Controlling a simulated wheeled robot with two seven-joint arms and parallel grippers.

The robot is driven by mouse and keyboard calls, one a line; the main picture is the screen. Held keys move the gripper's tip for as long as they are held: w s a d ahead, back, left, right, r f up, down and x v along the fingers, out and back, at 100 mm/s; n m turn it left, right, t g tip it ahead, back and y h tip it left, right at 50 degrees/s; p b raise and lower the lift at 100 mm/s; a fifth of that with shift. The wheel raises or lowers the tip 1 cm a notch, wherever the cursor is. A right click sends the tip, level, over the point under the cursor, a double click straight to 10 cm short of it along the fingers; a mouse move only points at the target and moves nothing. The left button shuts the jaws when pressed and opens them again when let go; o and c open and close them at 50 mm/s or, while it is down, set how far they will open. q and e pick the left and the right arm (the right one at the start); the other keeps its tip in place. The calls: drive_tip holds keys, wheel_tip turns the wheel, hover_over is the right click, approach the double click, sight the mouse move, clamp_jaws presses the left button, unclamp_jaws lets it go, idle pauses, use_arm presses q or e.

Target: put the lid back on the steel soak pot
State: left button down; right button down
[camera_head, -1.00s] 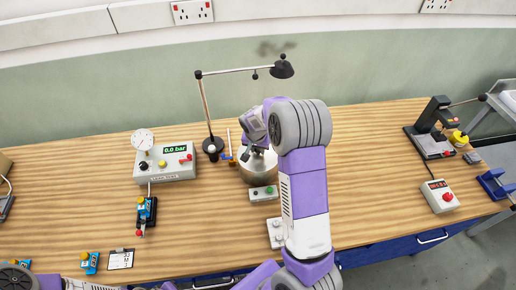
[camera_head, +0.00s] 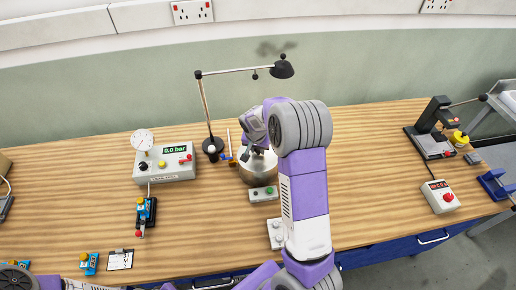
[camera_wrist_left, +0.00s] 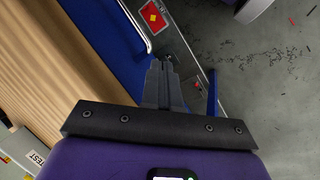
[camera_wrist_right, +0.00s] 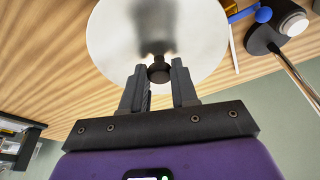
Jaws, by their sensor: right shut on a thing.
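The steel soak pot (camera_head: 260,179) stands near the middle of the bench, partly covered by my right arm. My right gripper (camera_head: 256,150) is directly over it, pointing down. In the right wrist view the round, shiny lid (camera_wrist_right: 125,42) fills the top, and the right gripper (camera_wrist_right: 159,82) is shut on its dark knob (camera_wrist_right: 159,72). The lid is at the pot's top; I cannot tell whether it rests on the rim or hangs just above. In the left wrist view my left gripper (camera_wrist_left: 163,75) is shut and empty, beyond the bench's front edge above the floor.
A lamp (camera_head: 207,110) stands behind left of the pot. A small button box (camera_head: 263,194) sits right in front of it. A gauge box (camera_head: 165,165) is to the left. A black press (camera_head: 432,130) and a red-button box (camera_head: 439,196) are at the right.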

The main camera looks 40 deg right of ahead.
drive_tip(key=shift+f+b, duration=0.15)
drive_tip(key=shift+b, duration=0.35)
idle(0.8)
idle(0.4)
drive_tip(key=c, duration=0.8)
unclamp_jaws()
drive_tip(key=shift+o, duration=0.3)
drive_tip(key=o, duration=0.4)
drive_tip(key=shift+o, duration=0.2)
drive_tip(key=shift+r+p, duration=2.25)
drive_tip(key=shift+r, duration=1.25)
